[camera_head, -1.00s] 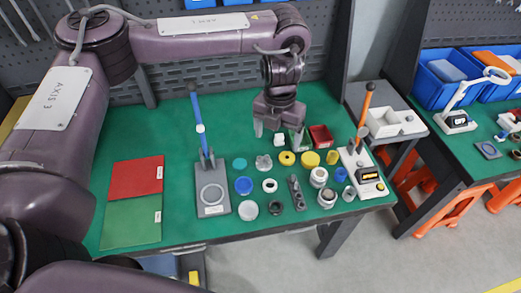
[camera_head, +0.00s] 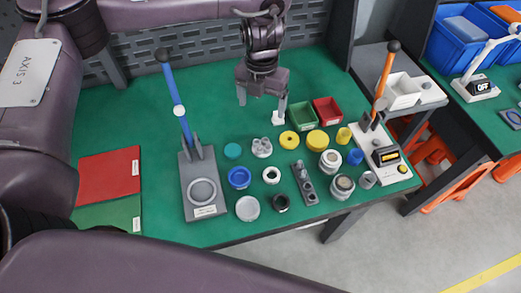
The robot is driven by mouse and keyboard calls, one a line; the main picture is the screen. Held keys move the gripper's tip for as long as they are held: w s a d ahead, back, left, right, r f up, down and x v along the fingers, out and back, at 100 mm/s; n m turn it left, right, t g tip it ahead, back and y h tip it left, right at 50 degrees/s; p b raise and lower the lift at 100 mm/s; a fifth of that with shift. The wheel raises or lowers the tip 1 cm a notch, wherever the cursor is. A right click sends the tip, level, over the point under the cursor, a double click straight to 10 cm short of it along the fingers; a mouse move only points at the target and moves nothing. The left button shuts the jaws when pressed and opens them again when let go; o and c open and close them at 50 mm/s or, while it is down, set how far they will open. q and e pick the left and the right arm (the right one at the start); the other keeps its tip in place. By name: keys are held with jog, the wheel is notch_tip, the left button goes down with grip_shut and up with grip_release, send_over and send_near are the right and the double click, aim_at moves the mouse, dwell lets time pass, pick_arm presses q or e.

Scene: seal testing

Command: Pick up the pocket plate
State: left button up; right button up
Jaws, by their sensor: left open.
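My left gripper (camera_head: 262,101) is open and empty, pointing down above the back middle of the green table. A small grey lobed round piece (camera_head: 262,147), which looks like the pocket plate, lies flat on the table in front of the gripper, apart from the fingers. A dark grey bar with round holes or posts (camera_head: 304,184) lies further forward and right; I cannot tell for certain which of the two is the pocket plate. A small white block (camera_head: 278,119) stands just below the right-hand finger. My right gripper is not in view.
A blue-handled lever press (camera_head: 187,162) stands left and an orange-handled press (camera_head: 390,155) right. Several rings and caps surround the lobed piece, including a yellow ring (camera_head: 289,138) and teal disc (camera_head: 232,151). Green (camera_head: 303,118) and red (camera_head: 327,111) bins sit behind. The back left tabletop is clear.

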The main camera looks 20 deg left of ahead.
pick_arm(q)
jog(key=b, duration=0.8)
send_near(262, 143)
jog(key=s, duration=0.1)
jog(key=shift+f+b, duration=0.25)
jog(key=shift+b, duration=0.2)
jog(key=f, duration=0.7)
jog(key=shift+s+d+f, duration=0.2)
jog(key=shift+d+f, duration=0.05)
jog(key=c, duration=1.1)
jog(key=shift+r, duration=0.15)
